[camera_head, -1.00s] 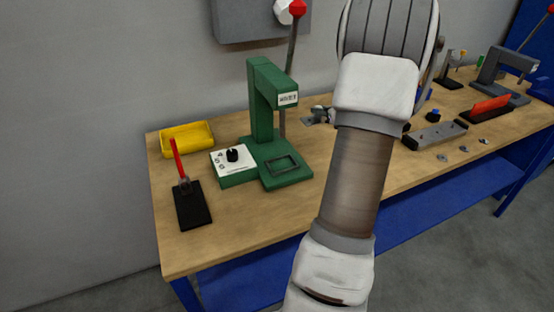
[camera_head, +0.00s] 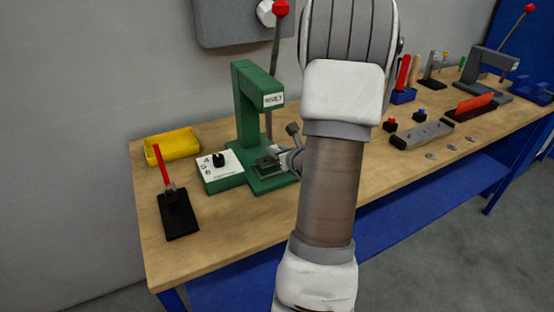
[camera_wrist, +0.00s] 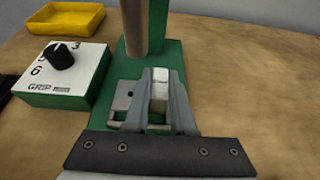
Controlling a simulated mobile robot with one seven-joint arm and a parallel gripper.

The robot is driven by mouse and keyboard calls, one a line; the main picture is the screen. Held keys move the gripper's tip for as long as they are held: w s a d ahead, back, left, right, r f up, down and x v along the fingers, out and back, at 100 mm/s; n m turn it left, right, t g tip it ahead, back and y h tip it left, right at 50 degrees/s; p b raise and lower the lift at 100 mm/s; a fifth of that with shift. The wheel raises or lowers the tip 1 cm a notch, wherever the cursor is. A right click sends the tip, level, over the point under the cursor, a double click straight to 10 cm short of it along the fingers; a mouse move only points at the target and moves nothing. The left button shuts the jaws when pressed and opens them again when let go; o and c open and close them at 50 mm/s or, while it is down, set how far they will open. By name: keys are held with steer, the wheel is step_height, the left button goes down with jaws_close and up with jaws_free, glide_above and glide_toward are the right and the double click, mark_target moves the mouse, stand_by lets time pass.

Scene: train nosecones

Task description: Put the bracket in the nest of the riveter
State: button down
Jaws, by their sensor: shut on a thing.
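The green riveter (camera_head: 246,105), labelled RIVET and with a red-knobbed lever, stands on the bench left of my arm. Its nest is on the front of its base, largely covered by my gripper (camera_head: 284,160) and the bracket. In the wrist view, my gripper (camera_wrist: 161,84) is shut on the bracket (camera_wrist: 122,98), a small grey metal piece with a hole in its flat plate. The bracket is at the nest, in front of the riveter's post (camera_wrist: 134,25). I cannot tell whether it is seated in the nest or just above it.
A white dial box (camera_head: 220,167) adjoins the riveter's left side. A yellow tray (camera_head: 172,146) and a red-handled tool on a black plate (camera_head: 178,214) are further left. A grey block (camera_head: 421,134) and small loose parts lie to the right. The bench front is clear.

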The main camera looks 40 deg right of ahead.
steer(key=shift+f, duration=1.4)
steer(key=shift+f+b, duration=0.15)
steer(key=shift+b, duration=0.15)
steer(key=shift+f, duration=0.1)
steer(key=c, duration=0.8)
jaws_free()
steer(key=shift+o, duration=0.2)
steer(key=shift+r, duration=0.2)
steer(key=shift+r+p, duration=0.2)
steer(key=shift+p, duration=0.1)
steer(key=v, duration=1.2)
steer(key=shift+f+p, duration=0.2)
steer(key=shift+p, duration=0.15)
